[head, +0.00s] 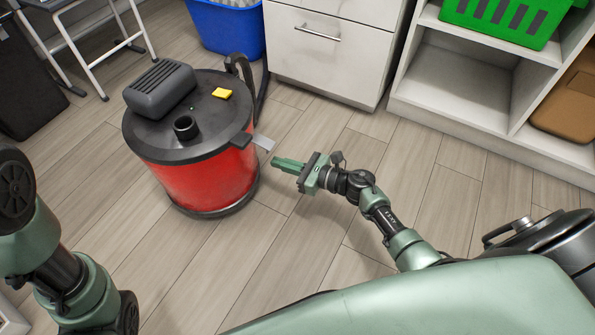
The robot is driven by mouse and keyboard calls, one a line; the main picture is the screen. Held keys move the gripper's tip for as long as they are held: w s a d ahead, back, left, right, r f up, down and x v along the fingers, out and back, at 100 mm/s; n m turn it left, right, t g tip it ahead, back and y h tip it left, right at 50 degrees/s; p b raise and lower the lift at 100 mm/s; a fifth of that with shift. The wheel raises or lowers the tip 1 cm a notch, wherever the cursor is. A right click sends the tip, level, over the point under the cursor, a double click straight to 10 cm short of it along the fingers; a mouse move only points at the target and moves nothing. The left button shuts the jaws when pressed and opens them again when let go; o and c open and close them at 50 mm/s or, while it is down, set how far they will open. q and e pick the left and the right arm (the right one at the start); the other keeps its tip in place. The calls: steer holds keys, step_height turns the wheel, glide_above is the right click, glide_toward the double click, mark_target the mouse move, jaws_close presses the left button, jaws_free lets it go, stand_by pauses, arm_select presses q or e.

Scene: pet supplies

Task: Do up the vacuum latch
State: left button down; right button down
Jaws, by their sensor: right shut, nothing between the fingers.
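The vacuum (205,180) is a red drum with a black lid, standing upright on the floor at centre left in the head view. Its latch (263,142) shows as a light grey plate sticking outward from the right side of the drum, next to a dark block at the lid's rim. My right gripper (276,162) is shut and empty, just below and right of the latch plate, with its fingers pointing toward the drum. I cannot tell whether the fingertips touch the latch. Of my left arm only links show at the left edge; its gripper is out of view.
A white drawer cabinet (330,58) and a blue bin (226,28) stand behind the vacuum. A white shelf unit (455,80) holds a green basket (500,18) and a brown item (572,100). A white metal frame (95,45) stands at upper left. The floor around the vacuum's front is clear.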

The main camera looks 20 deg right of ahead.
mark_target(262, 143)
steer(key=shift+w+a+r, duration=0.15)
steer(key=shift+r, duration=1.7)
steer(key=shift+p, duration=0.35)
